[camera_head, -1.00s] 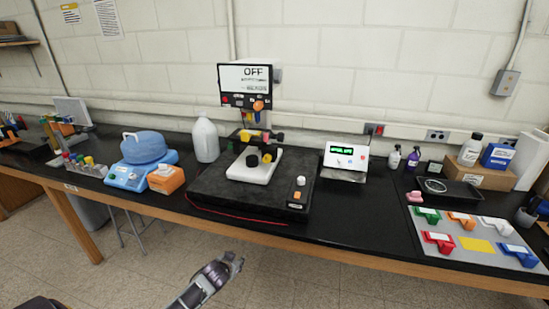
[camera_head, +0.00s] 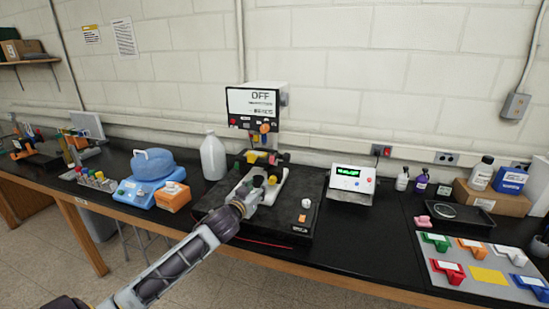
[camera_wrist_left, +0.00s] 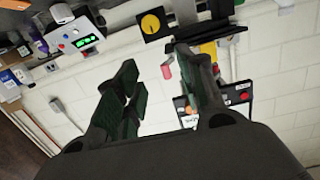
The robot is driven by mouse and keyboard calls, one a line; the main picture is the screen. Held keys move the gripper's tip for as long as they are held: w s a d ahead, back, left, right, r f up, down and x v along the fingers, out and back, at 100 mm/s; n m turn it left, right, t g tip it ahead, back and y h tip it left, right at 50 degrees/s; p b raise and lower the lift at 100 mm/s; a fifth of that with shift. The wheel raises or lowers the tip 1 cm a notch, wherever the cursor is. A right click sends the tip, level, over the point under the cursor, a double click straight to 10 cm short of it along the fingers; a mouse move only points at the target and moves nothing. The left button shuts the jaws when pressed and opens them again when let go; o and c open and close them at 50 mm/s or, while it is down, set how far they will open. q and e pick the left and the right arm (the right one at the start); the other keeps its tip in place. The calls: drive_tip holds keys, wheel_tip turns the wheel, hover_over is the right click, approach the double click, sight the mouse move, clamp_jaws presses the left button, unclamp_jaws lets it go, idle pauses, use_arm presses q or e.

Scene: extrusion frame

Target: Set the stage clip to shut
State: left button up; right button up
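The microscope-like instrument (camera_head: 262,108) stands on a black base; its display reads OFF. Its stage area (camera_head: 262,157) shows small yellow, red and dark parts. I cannot single out the stage clip or tell its position. My left gripper (camera_head: 254,185) reaches in from the front left, over the white foot (camera_head: 270,188) and below the stage area, partly covering the foot. In the left wrist view the gripper (camera_wrist_left: 157,62) is open, its dark fingers apart. A small pink-red cylinder (camera_wrist_left: 166,72) shows between them, and a yellow dial (camera_wrist_left: 153,22) on a black plate lies beyond. My right gripper is out of view.
A white jug (camera_head: 212,157), blue container (camera_head: 153,164) and orange box (camera_head: 173,196) stand left of the instrument. A white box with green display (camera_head: 350,178) stands right. A grey mat (camera_head: 455,272) holds several coloured pieces. Bench between is mostly clear.

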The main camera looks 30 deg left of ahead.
use_arm(q)
drive_tip(key=t, duration=0.1)
approach(271, 158)
drive_tip(key=s, duration=0.3)
drive_tip(key=shift+w+d+f, duration=0.1)
drive_tip(key=shift+f, duration=0.05)
drive_tip(key=shift+w, duration=0.2)
drive_tip(key=shift+w+a+p, duration=0.25)
drive_tip(key=shift+w+p, duration=0.1)
drive_tip(key=shift+w, duration=0.9)
drive_tip(key=shift+w+a+p, duration=0.2)
drive_tip(key=shift+w+p, duration=0.15)
drive_tip(key=shift+w, duration=0.85)
drive_tip(key=shift+w+a+p, duration=0.25)
drive_tip(key=shift+w+p, duration=0.1)
drive_tip(key=shift+w, duration=0.9)
drive_tip(key=shift+w+a+p, duration=0.15)
drive_tip(key=shift+w+p, duration=0.1)
drive_tip(key=shift+w, duration=0.75)
drive_tip(key=shift+w+a+p, duration=0.15)
drive_tip(key=shift+w+p, duration=0.1)
drive_tip(key=shift+w, duration=0.7)
drive_tip(key=shift+w+a, duration=0.15)
drive_tip(key=shift+w, duration=0.8)
clamp_jaws()
